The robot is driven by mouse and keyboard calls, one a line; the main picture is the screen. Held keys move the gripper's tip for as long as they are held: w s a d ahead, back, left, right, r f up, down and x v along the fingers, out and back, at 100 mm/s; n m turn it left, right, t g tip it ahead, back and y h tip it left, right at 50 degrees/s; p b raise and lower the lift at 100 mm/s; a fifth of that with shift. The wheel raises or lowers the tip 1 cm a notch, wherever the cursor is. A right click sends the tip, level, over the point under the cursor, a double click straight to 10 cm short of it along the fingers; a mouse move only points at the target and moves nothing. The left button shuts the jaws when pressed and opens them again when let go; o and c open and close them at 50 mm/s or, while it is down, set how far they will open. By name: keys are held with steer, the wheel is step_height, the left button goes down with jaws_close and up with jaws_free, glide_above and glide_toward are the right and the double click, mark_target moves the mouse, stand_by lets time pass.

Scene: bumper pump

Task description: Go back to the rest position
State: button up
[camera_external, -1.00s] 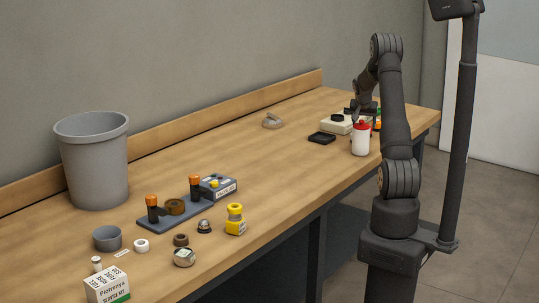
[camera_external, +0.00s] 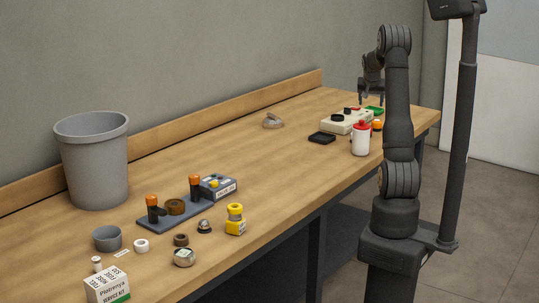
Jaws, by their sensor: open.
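My gripper (camera_external: 371,98) is open and empty. It hangs above the far right end of the wooden workbench (camera_external: 255,150), over a cream-coloured box (camera_external: 346,122) with a black knob and a red part on top. There is a visible gap between the fingers and the box. My arm stands upright at the right of the view, in front of the bench, and bends over towards the bench's far end.
A white bottle with a red cap (camera_external: 361,140), a black tray (camera_external: 321,138) and a green tray (camera_external: 374,110) are near the gripper. A grey bin (camera_external: 93,165), a pump base (camera_external: 172,215) and several small parts stand at the left. The bench's middle is mostly clear.

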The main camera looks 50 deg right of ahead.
steer(key=w+a+n+t+y, duration=0.1)
steer(key=w+a+n, duration=0.4)
steer(key=w+a, duration=1.9)
steer(key=shift+a+n+t+y, duration=0.4)
steer(key=shift+a+t, duration=0.2)
steer(key=shift+a, duration=0.25)
